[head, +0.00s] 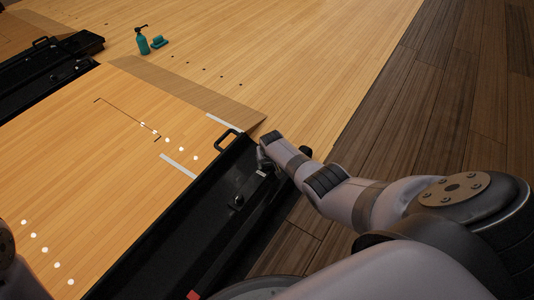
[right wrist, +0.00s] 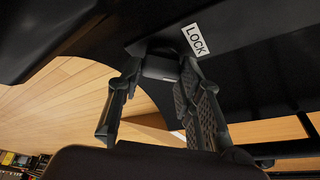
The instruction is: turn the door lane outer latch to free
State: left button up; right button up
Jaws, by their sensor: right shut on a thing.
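The outer latch (right wrist: 160,66) is a dark piece under a black panel, seen between my fingers in the right wrist view. A white label reading LOCK (right wrist: 196,39) sits on the panel just beside it. My right gripper (right wrist: 162,80) is shut on the latch, one finger on each side. In the head view my right gripper (head: 266,152) reaches the black channel along the right edge of the wooden lane panel (head: 110,190). The latch is mostly hidden there by the gripper. My left gripper is not in view.
A black handle (head: 226,139) stands at the channel's far end. A dark knob (head: 238,201) sits nearer along the black channel (head: 190,245). A teal bottle (head: 142,41) and a teal item (head: 158,42) stand far off on the light floor. Dark plank floor at right is clear.

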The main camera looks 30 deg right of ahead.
jog(key=shift+a+m+g+h, duration=0.1)
jog(key=shift+m+g+h, duration=0.25)
jog(key=shift+m, duration=1.15)
jog(key=o, duration=1.2)
jog(key=shift+c, duration=0.2)
jog(key=shift+r, duration=0.1)
jog(key=v, duration=1.1)
jog(key=shift+s+a+r, duration=0.15)
jog(key=shift+a+r, duration=0.1)
jog(key=shift+r, duration=0.1)
